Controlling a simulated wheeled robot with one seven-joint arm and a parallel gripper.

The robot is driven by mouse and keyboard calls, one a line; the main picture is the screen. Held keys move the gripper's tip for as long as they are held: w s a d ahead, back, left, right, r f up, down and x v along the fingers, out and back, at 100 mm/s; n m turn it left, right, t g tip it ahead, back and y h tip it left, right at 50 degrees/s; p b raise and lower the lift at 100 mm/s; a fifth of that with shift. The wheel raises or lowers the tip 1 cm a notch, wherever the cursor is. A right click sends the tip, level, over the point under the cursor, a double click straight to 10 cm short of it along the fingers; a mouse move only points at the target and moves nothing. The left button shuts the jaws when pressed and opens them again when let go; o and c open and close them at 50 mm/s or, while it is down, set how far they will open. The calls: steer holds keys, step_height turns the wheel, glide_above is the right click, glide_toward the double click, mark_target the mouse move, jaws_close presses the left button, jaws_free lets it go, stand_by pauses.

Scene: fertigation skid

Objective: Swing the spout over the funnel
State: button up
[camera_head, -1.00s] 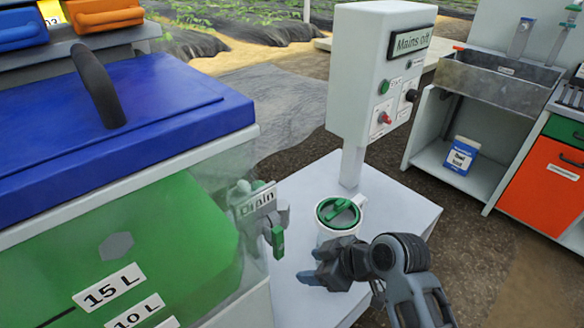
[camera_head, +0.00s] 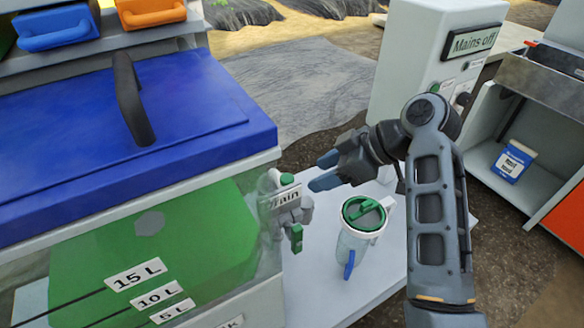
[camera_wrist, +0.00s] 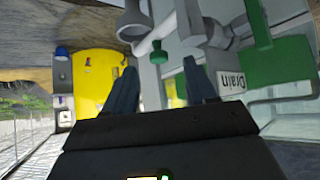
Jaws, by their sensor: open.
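A grey drain fitting with a green cap (camera_head: 287,180) and a hanging green lever (camera_head: 297,238) sticks out of the clear tank's right side. Its white "Drain" label (camera_head: 286,197) is partly covered. I cannot tell clearly which part is the spout. My gripper (camera_head: 326,172) is open and empty, its blue-grey fingertips close to the right of the fitting. In the wrist view, the fingers (camera_wrist: 160,85) are apart, with grey pipework (camera_wrist: 135,22), a green knob (camera_wrist: 158,52) and the label (camera_wrist: 230,82) beyond them. I cannot make out a clear funnel.
A pale jug (camera_head: 352,247) with a green lid and blue part stands on the white bench (camera_head: 325,285) below my forearm. The blue-lidded tank (camera_head: 60,130) with green liquid fills the left. A "Mains off" box (camera_head: 410,60) stands behind my arm.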

mark_target(288, 178)
steer(key=shift+n, duration=0.3)
steer(key=a+f, duration=0.1)
steer(key=a, duration=0.1)
steer(key=w+a+f, duration=0.1)
steer(key=a, duration=0.1)
steer(key=w+a+f+p, duration=0.1)
steer(key=a+f, duration=0.1)
steer(key=shift+w+a, duration=0.1)
steer(key=shift+a, duration=0.25)
steer(key=shift+c, duration=0.3)
jaws_close()
